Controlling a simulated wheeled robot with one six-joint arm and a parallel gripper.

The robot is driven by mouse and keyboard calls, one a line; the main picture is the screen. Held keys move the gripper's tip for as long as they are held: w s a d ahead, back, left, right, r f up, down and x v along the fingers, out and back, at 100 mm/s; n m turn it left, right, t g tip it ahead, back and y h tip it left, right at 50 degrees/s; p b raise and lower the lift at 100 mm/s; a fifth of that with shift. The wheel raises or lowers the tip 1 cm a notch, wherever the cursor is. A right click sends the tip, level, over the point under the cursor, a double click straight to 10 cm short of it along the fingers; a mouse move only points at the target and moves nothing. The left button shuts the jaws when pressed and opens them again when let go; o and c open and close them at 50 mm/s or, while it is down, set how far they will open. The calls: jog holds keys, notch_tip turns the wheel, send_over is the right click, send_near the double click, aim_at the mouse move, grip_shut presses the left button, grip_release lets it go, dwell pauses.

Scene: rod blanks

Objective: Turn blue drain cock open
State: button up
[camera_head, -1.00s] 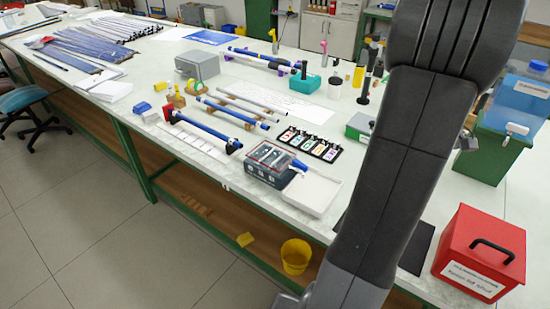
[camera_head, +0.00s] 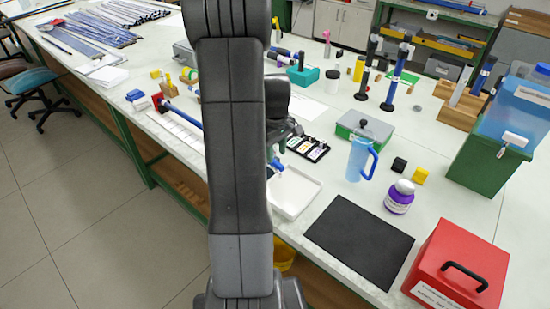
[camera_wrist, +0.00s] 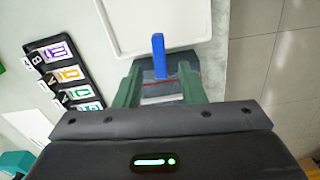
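The blue drain cock (camera_wrist: 159,56) is a narrow upright blue lever at the top middle of the wrist view. It stands out from a dark grey box (camera_wrist: 206,60) towards a white tray (camera_wrist: 120,35). My gripper (camera_wrist: 161,68) has its two green fingers apart, one on each side of the lever, with gaps showing. Whether the fingertips reach its depth I cannot tell.
A black rack with coloured labels (camera_head: 322,154) lies behind the tray. A blue jug (camera_head: 357,158), a purple-labelled jar (camera_head: 400,197), a black mat (camera_head: 350,240) and a red box (camera_head: 465,265) stand to the right. The mat is bare.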

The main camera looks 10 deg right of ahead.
aim_at(277, 162)
jog(key=shift+f, duration=1.8)
grip_shut()
jog(key=shift+d+n, duration=0.15)
jog(key=shift+n, duration=0.35)
grip_release()
